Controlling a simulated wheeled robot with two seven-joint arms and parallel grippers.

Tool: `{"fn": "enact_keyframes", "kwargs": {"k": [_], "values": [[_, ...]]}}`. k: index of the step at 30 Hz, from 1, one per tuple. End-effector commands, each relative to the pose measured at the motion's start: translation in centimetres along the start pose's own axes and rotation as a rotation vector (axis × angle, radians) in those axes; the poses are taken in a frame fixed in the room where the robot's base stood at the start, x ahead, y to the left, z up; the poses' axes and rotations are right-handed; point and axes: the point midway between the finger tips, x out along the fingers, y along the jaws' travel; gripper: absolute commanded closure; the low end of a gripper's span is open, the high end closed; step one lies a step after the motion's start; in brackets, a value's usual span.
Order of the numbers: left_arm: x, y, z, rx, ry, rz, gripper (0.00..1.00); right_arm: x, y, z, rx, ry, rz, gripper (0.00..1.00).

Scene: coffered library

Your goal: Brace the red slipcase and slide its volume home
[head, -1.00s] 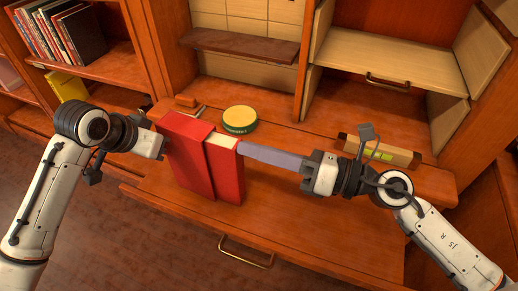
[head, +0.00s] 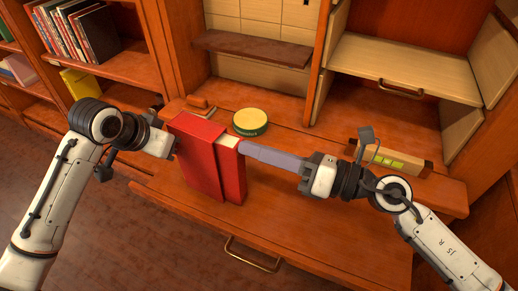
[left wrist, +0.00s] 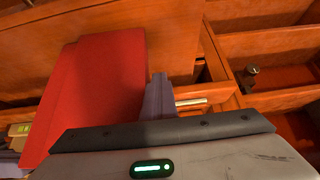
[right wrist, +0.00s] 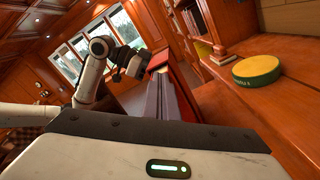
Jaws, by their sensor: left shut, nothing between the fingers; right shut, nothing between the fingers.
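The red slipcase (head: 192,160) stands upright on the wooden desk top. Its red volume (head: 232,178) with pale page edges sticks out a little on the right side. My right gripper (head: 245,149) is shut, its long grey fingers touching or nearly touching the volume's outer edge; they also show in the right wrist view (right wrist: 161,100). My left gripper (left wrist: 158,98) is shut and empty at the slipcase's left side. In the head view its fingers are mostly hidden behind the case. The slipcase also shows in the left wrist view (left wrist: 95,90).
A round yellow-topped green tin (head: 250,122) stands behind the volume. A pale box (head: 392,158) lies behind my right arm. A small wooden object (head: 200,104) is at the back left. The desk's front right is clear above a brass-handled drawer (head: 255,252).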

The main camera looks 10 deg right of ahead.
Motion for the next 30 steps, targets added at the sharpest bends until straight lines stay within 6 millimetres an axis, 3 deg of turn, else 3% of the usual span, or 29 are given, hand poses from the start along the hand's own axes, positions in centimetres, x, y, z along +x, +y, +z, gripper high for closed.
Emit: {"fn": "enact_keyframes", "kwargs": {"k": [19, 30], "values": [[0.0, 0.1, 0.0, 0.000, 0.000, 0.001, 1.00, -4.0, -0.1, -0.1, 0.002, 0.003, -0.002, 1.00], [0.0, 0.0, 0.0, 0.000, 0.000, 0.001, 1.00, -10.7, -0.1, -0.1, 0.005, 0.002, -0.004, 1.00]]}}
